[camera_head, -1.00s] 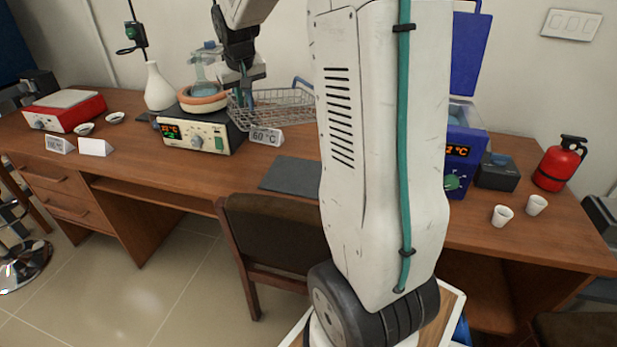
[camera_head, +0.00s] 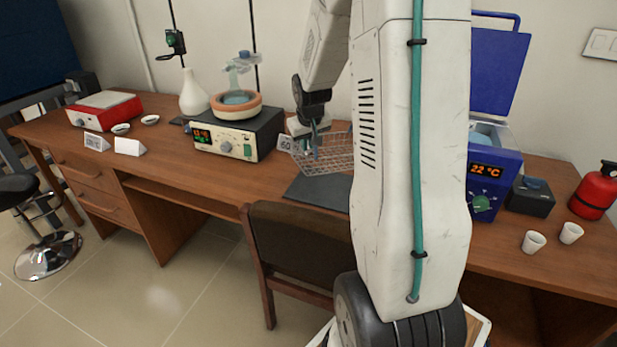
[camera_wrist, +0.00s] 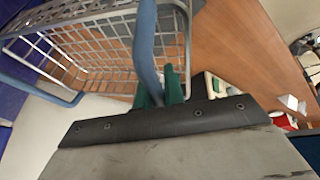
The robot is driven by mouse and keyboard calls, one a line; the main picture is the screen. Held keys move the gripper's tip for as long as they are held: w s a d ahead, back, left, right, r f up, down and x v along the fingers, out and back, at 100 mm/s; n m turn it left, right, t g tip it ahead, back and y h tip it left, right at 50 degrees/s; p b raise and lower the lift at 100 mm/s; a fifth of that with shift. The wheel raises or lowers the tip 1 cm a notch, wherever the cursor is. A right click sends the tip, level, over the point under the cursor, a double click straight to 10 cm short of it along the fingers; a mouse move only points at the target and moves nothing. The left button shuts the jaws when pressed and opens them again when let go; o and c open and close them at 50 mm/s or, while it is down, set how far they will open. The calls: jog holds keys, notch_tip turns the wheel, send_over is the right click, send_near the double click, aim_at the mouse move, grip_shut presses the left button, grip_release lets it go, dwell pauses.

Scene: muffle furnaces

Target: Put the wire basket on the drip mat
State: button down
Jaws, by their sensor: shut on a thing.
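The wire basket (camera_head: 328,160) is a silver mesh basket with blue handles, held above the table in the head view. It fills the upper left of the wrist view (camera_wrist: 100,45). My gripper (camera_head: 312,150) is shut on one of its blue handles; green fingertips pinch the handle in the wrist view (camera_wrist: 160,88). The dark grey drip mat (camera_head: 312,190) lies flat near the table's front edge, below the basket in the picture. My arm hides the right side of the basket and of the mat.
A blue bath (camera_head: 487,170) with a raised lid stands right of my arm. A chair (camera_head: 300,245) is in front of the mat.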

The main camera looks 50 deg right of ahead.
notch_tip(320, 180, down, 12)
jog(key=shift+f, duration=0.15)
jog(key=c, duration=1.5)
grip_release()
jog(key=v, duration=1.2)
jog(key=s+a+r+n, duration=0.1)
jog(key=s+a+r, duration=0.2)
jog(key=a+r, duration=0.55)
jog(key=s+a+r+n+g+y, duration=0.1)
jog(key=s+a+r, duration=0.2)
jog(key=s+a, duration=0.7)
jog(key=s+a+r+n+g+y, duration=0.1)
jog(key=s+a+r+n+y, duration=0.1)
jog(key=s+a, duration=0.8)
jog(key=shift+s+r, duration=0.25)
jog(key=shift+r, duration=0.4)
